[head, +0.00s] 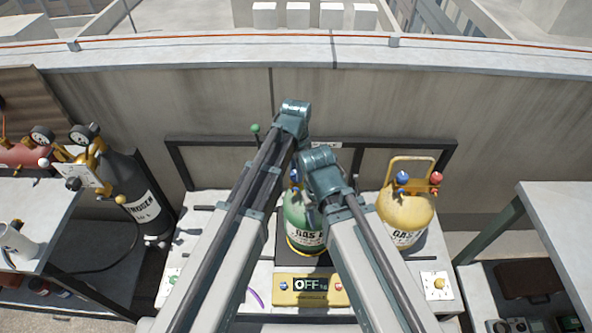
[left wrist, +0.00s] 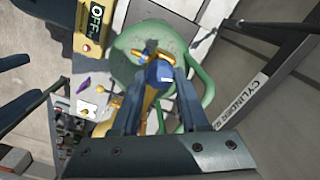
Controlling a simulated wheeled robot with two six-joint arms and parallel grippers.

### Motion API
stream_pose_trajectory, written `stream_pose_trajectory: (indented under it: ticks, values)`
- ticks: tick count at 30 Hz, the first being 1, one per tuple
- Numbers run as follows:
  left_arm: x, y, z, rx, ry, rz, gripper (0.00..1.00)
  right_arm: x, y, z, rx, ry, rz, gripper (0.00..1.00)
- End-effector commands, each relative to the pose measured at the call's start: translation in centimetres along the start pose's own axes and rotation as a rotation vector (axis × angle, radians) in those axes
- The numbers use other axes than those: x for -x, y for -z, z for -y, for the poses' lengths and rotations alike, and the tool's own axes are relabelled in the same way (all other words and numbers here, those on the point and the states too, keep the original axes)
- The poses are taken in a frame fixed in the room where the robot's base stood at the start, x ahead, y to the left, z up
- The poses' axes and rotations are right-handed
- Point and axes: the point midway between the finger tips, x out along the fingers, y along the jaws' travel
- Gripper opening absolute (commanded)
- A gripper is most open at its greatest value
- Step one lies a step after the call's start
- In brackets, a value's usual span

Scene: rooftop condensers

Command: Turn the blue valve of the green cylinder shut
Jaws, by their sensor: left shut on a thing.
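In the head view this gripper (head: 299,187) is mostly hidden at the cylinder's top. My right gripper does not show.
A scale (head: 283,299) reading OFF stands in front. A yellow cylinder (head: 407,217) with blue and red valves stands right. A black nitrogen cylinder (head: 128,185) and a white mug (head: 18,241) are at the left. A framed board (head: 215,155) stands behind; a table (head: 558,215) is right.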

Motion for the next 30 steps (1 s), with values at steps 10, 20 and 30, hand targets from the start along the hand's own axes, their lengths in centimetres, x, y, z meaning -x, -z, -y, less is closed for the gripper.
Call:
stream_pose_trajectory:
  ticks: [10, 20, 30]
  values:
    - [-0.01, -0.01, -0.04, -0.217, 0.000, 0.000, 0.00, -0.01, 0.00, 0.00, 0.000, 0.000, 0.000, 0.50]
    - [-0.01, -0.02, -0.03, -0.303, 0.000, 0.000, 0.00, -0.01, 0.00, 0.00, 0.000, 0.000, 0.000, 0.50]
    - [-0.01, -0.01, -0.04, -0.313, 0.000, 0.000, 0.00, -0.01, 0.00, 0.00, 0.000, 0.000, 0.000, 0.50]
